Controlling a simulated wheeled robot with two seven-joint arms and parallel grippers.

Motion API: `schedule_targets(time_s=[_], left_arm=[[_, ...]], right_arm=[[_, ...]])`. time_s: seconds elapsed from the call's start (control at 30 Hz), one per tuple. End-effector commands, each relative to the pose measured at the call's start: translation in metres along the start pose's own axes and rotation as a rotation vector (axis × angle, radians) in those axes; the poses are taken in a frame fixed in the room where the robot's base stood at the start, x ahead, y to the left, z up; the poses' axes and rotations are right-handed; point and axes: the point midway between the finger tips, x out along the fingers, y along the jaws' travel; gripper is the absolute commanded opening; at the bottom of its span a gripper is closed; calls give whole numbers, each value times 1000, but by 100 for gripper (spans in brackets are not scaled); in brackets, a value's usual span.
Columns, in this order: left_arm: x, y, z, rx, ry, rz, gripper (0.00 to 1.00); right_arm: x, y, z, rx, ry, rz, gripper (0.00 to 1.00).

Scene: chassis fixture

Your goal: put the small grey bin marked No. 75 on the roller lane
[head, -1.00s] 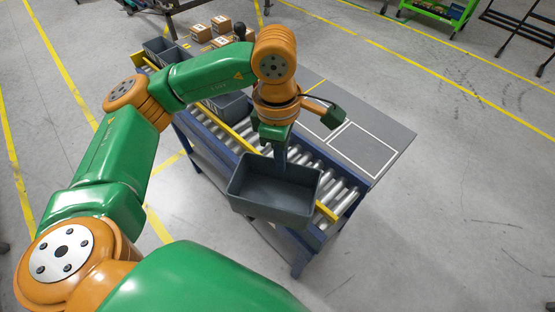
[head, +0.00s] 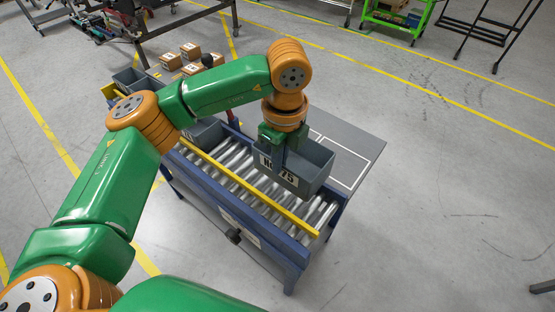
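The small grey bin (head: 312,178) shows a white label reading No. 75 on its near wall. My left gripper (head: 279,158) comes down from above and is shut on that near wall, its fingers partly covering the label. The bin looks empty where its inside shows. It is over the right part of the roller lane (head: 240,165), close to the grey side panel. I cannot tell whether its underside touches the rollers. My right gripper is not in view.
A yellow rail (head: 247,188) runs along the lane's near side. Another grey bin (head: 203,133) sits on the lane, partly hidden by my arm. The grey panel (head: 358,150) with white outlines is bare. Several cartons (head: 190,50) are at the back.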

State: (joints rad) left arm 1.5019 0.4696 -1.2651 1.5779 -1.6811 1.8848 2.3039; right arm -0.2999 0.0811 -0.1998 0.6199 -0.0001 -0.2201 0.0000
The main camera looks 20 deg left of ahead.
Motion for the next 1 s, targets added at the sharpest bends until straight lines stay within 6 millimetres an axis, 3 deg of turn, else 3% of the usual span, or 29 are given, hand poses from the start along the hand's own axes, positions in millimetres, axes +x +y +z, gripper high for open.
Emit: schedule_targets(time_s=[0.3, 0.5, 1.0], left_arm=[[36, 1, -2, 4, 0, 1, 0], [62, 0, -4, 5, 0, -1, 0], [67, 0, -4, 5, 0, -1, 0]], right_arm=[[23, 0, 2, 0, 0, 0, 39], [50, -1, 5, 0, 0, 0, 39], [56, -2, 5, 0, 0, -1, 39]])
